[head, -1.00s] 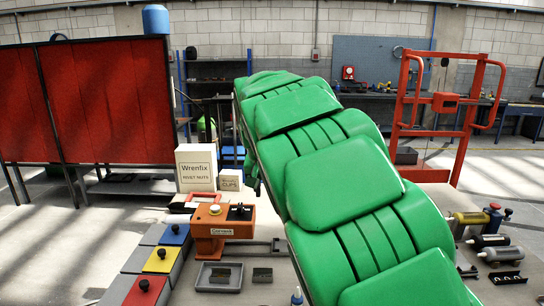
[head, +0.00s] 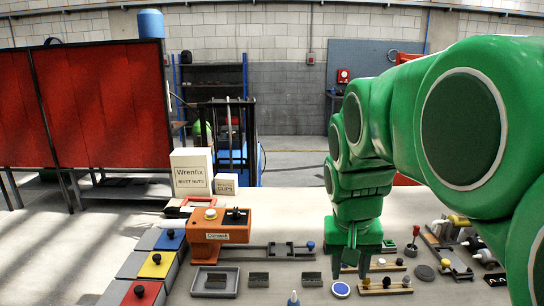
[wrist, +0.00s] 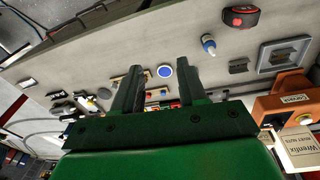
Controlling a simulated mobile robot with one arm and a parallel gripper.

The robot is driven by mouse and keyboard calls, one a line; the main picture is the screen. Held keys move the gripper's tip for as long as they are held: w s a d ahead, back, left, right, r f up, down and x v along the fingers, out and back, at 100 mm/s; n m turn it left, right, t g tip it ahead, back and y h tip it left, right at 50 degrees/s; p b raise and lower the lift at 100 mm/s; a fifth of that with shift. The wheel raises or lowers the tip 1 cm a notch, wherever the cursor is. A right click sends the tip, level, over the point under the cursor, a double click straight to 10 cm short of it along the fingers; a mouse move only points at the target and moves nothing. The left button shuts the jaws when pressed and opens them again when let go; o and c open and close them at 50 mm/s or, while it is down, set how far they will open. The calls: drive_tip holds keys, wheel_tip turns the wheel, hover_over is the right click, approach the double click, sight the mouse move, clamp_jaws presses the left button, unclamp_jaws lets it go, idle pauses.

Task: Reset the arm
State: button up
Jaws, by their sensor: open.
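My green arm (head: 370,130) comes in from the right and bends down at the elbow and wrist. My gripper (head: 352,264) points down over the bench (head: 290,215), right of the orange tool. Its two dark fingers stand apart in the wrist view (wrist: 160,68), with nothing held between them. A round blue-topped disc (head: 340,289) lies on the bench just in front of the gripper; it also shows between the fingertips in the wrist view (wrist: 165,71). The height of the fingers above the bench is hard to tell.
An orange tool (head: 222,228), a grey tray (head: 215,283) and white boxes (head: 192,172) stand left of the gripper. Coloured bins (head: 157,264) line the left edge. Wooden strips with knobs (head: 386,287) and a red-handled tool (head: 412,243) lie to the right.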

drive_tip(key=s+f+g, duration=0.1)
drive_tip(key=s+f, duration=0.2)
drive_tip(key=s, duration=0.4)
drive_tip(key=s+f+n+g, duration=0.1)
drive_tip(key=s+f, duration=0.2)
drive_tip(key=s, duration=0.4)
drive_tip(key=s+f+y, duration=0.1)
drive_tip(key=s+f, duration=0.2)
drive_tip(key=s, duration=0.4)
drive_tip(key=shift+d+g, duration=0.25)
drive_tip(key=shift+g, duration=0.15)
